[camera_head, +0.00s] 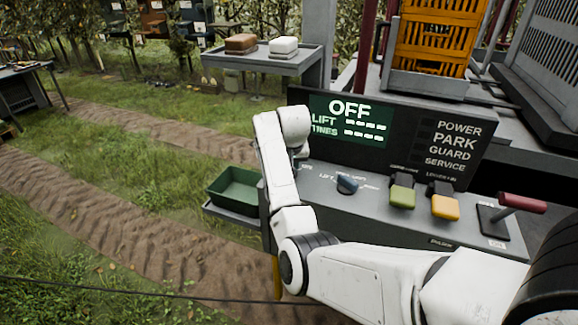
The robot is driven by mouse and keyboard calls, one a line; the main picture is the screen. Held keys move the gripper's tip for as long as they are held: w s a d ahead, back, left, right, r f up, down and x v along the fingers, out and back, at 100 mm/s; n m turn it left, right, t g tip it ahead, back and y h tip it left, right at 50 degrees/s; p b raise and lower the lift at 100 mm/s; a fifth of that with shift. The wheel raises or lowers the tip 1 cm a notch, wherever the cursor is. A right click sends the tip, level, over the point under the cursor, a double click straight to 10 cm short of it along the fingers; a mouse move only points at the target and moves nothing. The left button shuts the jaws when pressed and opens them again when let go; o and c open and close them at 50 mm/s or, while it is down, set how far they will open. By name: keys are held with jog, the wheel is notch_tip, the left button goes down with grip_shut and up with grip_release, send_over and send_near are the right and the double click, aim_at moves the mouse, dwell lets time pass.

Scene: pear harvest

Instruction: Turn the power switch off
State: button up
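The control panel (330,215) stands in front of me with a dark display board behind it. The green screen (349,119) reads OFF, with LIFT and TINES lines below showing dashes. The indicator list at right reads POWER, PARK, GUARD, SERVICE, and its small squares look dark. I cannot make out the power switch; my arm covers the panel's left end. My gripper (301,155) is at that left end, mostly hidden behind my wrist, so its fingers and any contact do not show.
A green bin (235,188) sits at left. An orange crate (431,40) stands behind the display. Grass and dirt lie open at left.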

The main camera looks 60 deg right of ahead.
jog(key=o, duration=0.4)
jog(key=shift+r, duration=0.15)
jog(key=b+v, duration=0.2)
jog(key=v, duration=0.8)
jog(key=shift+a+r, duration=0.15)
jog(key=shift+r, duration=0.05)
jog(key=s+a+f+n, duration=0.2)
jog(key=a+f, duration=0.6)
jog(key=f, duration=0.1)
jog(key=s+a+f+n, duration=0.3)
jog(key=a+f, duration=0.6)
jog(key=s+a+f+n+y, duration=0.1)
jog(key=s+a+f, duration=0.2)
jog(key=s+a, duration=0.2)
jog(key=s+a+f+n+g+y+b, duration=0.1)
jog(key=s+a+f+n, duration=0.1)
jog(key=s+a, duration=0.4)
jog(key=s+a+f+n+y, duration=0.1)
jog(key=s+a+f+n, duration=0.1)
jog(key=s+a+f, duration=0.2)
jog(key=shift+s+a+f+g+b, duration=0.1)
jog(key=shift+s+a, duration=0.25)
jog(key=shift+a, duration=0.3)
jog(key=shift+s+a+f+g+b, duration=0.1)
jog(key=shift+s+a, duration=0.3)
jog(key=shift+a, duration=0.25)
jog(key=shift+s+a+f+g+b, duration=0.1)
jog(key=shift+s+a, duration=0.25)
jog(key=shift+a, duration=0.25)
